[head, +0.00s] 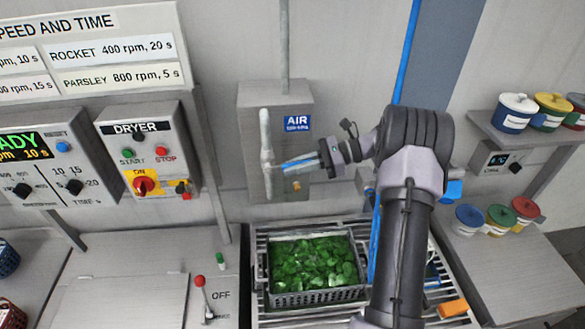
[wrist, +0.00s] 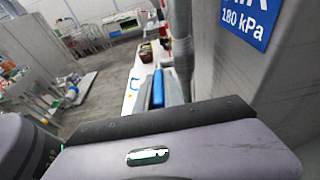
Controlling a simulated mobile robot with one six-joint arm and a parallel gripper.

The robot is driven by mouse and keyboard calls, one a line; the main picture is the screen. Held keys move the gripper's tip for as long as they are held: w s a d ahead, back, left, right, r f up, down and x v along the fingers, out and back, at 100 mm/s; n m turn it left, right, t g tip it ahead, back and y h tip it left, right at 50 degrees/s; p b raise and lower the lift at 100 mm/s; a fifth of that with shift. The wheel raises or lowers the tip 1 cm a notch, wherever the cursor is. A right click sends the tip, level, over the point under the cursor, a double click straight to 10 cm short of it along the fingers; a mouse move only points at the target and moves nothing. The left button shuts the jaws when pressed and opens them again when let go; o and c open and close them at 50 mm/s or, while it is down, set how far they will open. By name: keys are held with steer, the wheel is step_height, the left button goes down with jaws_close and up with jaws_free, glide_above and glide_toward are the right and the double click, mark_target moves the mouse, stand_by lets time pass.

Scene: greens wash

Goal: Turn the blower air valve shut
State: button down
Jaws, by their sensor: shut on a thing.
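The air valve box (head: 300,105) is a grey box on the back wall with a blue AIR sign (head: 297,123). Its pale lever handle (head: 265,130) stands close to upright on the front left of the box. My gripper (head: 281,166) reaches in from the right, and its jaws are shut on the handle near its middle. The jaws hide part of the handle. The wrist view shows part of the blue sign (wrist: 245,22), reading 180 kPa, but neither the handle nor the fingertips clearly.
A pipe (head: 284,40) rises above the box. Left are the dryer panel (head: 137,152) and a control panel with READY display (head: 22,148). Below, a basket of greens (head: 318,297) sits on a rack (head: 300,232). Lidded pots (head: 515,112) stand on a right shelf.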

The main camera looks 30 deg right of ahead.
steer(key=shift+f+t+y+b, duration=0.3)
steer(key=shift+f+y+b, duration=0.25)
steer(key=shift+y+b, duration=0.1)
steer(key=c, duration=1.7)
jaws_free()
steer(key=p+v, duration=0.2)
steer(key=v, duration=0.6)
steer(key=p+v, duration=0.2)
steer(key=v, duration=0.7)
steer(key=shift+d+f+p, duration=0.2)
steer(key=shift+d+p, duration=0.05)
steer(key=shift+p, duration=0.05)
